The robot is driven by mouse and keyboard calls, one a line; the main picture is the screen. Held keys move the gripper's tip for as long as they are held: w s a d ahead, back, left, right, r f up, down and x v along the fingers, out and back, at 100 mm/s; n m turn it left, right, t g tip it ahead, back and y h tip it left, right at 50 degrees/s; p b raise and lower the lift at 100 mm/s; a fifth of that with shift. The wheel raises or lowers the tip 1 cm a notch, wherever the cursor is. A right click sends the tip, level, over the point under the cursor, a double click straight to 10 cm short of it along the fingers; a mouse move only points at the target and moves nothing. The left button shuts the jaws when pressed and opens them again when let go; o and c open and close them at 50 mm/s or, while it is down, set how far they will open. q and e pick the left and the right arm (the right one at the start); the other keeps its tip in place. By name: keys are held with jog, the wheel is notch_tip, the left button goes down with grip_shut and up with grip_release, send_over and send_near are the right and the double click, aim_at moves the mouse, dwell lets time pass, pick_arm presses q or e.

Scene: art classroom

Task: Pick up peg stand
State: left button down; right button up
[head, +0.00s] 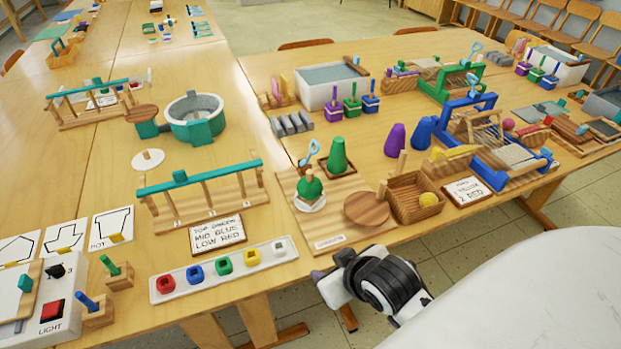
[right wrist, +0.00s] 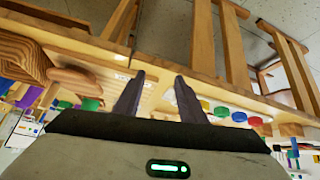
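Which object is the peg stand is not certain. My right gripper (head: 328,290) is at the table's front edge, right of the white color strip and well away from the peg blocks. In the right wrist view its two fingers (right wrist: 158,95) are apart with nothing between them. My left gripper is not in view.
A white strip with colored square pieces (head: 224,266) lies near the front edge. A wooden board with green cones (head: 322,237), a lettered sign (head: 217,235) and a basket with a yellow ball (head: 406,207) lie nearby. A control box with a red button (head: 52,309) is at far left.

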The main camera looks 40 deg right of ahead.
jog(key=w+d+r+m+t+h, duration=0.1)
jog(key=w+d+r+m+t, duration=0.2)
jog(key=w, duration=0.4)
jog(key=w+d+r+t+h, duration=0.2)
jog(key=w+d+r, duration=0.25)
jog(key=w, duration=0.25)
send_over(315, 200)
notch_tip(315, 200, down, 2)
jog(key=shift+a+x, duration=0.15)
jog(key=shift+x, duration=0.85)
jog(key=shift+a+x, duration=0.2)
jog(key=shift+x, duration=0.75)
jog(key=shift+a+x, duration=0.15)
jog(key=shift+x, duration=0.85)
jog(key=shift+f, duration=0.1)
grip_shut()
